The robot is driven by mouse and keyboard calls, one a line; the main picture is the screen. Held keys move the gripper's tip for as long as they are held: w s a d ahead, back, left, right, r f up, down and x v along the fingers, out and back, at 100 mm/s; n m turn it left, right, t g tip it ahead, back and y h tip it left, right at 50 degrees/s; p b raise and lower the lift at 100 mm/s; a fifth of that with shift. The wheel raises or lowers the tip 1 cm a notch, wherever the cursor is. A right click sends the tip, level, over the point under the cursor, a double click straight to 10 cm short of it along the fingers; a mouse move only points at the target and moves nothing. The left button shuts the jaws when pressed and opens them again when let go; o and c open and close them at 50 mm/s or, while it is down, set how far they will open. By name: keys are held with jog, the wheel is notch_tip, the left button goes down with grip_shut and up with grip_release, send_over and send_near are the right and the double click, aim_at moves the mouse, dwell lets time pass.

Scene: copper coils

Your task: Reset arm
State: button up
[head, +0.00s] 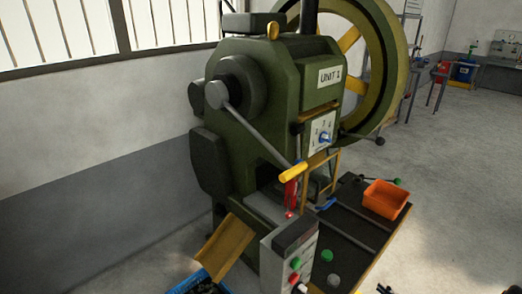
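A green press marked UNIT 1 (268,105) stands in the middle of the head view, beside the wall. A grey lever with a yellow grip (293,173) reaches down across its front. A small dark shape at the bottom edge, right of centre, may be the tip of my gripper (385,289). Too little of it shows to tell whether it is open or holds anything. The rest of my arm is not visible.
A control box (289,254) with coloured buttons stands in front of the press. An orange bin (386,199) sits on the dark bench (345,225). A tan chute (224,248) slopes towards a blue crate (190,284).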

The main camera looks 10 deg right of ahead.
jog(key=w+a+r+n+g+y, duration=0.2)
jog(key=a+r+n+g+y, duration=0.1)
jog(key=a+r+n+g, duration=0.65)
jog(key=w+a+r+n+g+y, duration=0.2)
jog(key=a+r+n+g, duration=0.3)
jog(key=a+r, duration=0.7)
jog(key=s+a+r+n+t+h, duration=0.1)
jog(key=s+a+r+n+h, duration=0.4)
jog(key=s+r+n, duration=0.1)
jog(key=s+a+r+n+t+h, duration=0.1)
jog(key=s+a+r+n+h, duration=0.4)
jog(key=s+r+n, duration=0.2)
jog(key=shift+s+a+n+h, duration=0.2)
jog(key=shift+s+n+h, duration=0.2)
jog(key=shift+s+n, duration=1.1)
jog(key=shift+s+m, duration=0.25)
